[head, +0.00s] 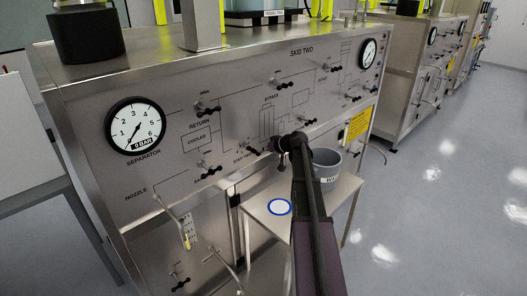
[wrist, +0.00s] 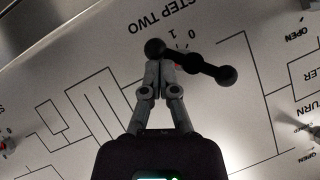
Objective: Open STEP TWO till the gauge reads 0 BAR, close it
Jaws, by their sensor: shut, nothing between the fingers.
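The STEP TWO valve has a black bar handle with ball ends (wrist: 200,65). Its label and small 0–1 scale appear upside down in the wrist view. In the head view the handle (head: 253,150) is partly hidden by my gripper. My gripper (wrist: 166,64) is shut and empty, its fingertips beside the handle's left ball in the wrist view; I cannot tell whether they touch. In the head view my gripper (head: 276,146) is at the panel, right of the STEP TWO label. The round SEPARATOR gauge (head: 135,126) is at left; its boxed readout looks like 0 BAR.
The SKID TWO panel (head: 235,112) carries several other black-handled valves, including RETURN (head: 207,110) above left. A small steel table (head: 325,205) with a grey pot (head: 327,168) and a blue-rimmed white disc (head: 279,207) stands below. Open floor lies at right.

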